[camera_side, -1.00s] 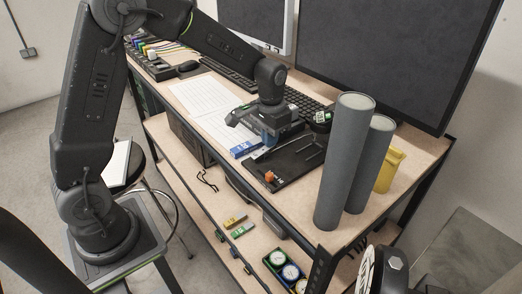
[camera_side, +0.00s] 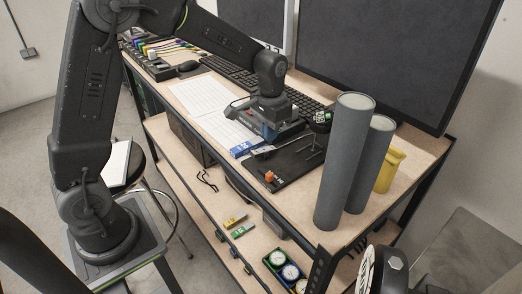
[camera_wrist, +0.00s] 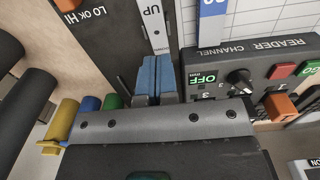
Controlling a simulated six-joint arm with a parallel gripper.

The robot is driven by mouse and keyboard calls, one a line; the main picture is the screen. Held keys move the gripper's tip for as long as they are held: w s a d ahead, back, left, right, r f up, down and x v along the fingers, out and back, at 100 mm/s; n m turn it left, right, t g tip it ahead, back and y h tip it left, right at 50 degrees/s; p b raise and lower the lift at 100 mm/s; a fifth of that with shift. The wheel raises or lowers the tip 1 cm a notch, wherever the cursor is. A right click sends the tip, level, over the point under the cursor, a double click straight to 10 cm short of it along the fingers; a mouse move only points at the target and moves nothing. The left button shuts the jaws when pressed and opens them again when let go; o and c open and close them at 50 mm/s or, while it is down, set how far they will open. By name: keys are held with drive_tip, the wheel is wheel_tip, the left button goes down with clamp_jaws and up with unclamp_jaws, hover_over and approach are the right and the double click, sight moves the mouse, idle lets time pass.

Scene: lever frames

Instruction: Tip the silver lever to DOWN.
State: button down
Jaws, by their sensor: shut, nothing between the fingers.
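In the wrist view, a silver strip marked UP (camera_wrist: 154,24) runs down from the top edge towards my fingertips. Its lower end is hidden by the fingers, and I cannot tell whether it is the lever or a label plate beside it. My gripper (camera_wrist: 155,62) has its blue fingers shut together, with nothing between them, at the lower end of the strip. I cannot tell whether they touch it. In the side view, my gripper (camera_side: 266,137) is over the left part of the black panel (camera_side: 290,166). The lever's position is unclear there.
A reader channel box (camera_wrist: 270,75) with a knob and buttons stands close right of the fingers. Two grey cylinders (camera_side: 345,160) stand right of the panel. A keyboard (camera_side: 228,72) and a monitor (camera_side: 385,60) are behind. White sheets (camera_side: 208,97) lie left.

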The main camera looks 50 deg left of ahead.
sight(269, 148)
drive_tip(key=shift+r, duration=2.1)
drive_tip(key=s+d+r+t, duration=0.1)
drive_tip(key=s+r+t, duration=0.1)
drive_tip(key=s, duration=0.9)
drive_tip(key=s+d+r+t, duration=0.2)
drive_tip(key=s+r, duration=0.3)
drive_tip(key=s, duration=0.6)
drive_tip(key=shift+d+r+t, duration=0.2)
drive_tip(key=shift+t, duration=0.6)
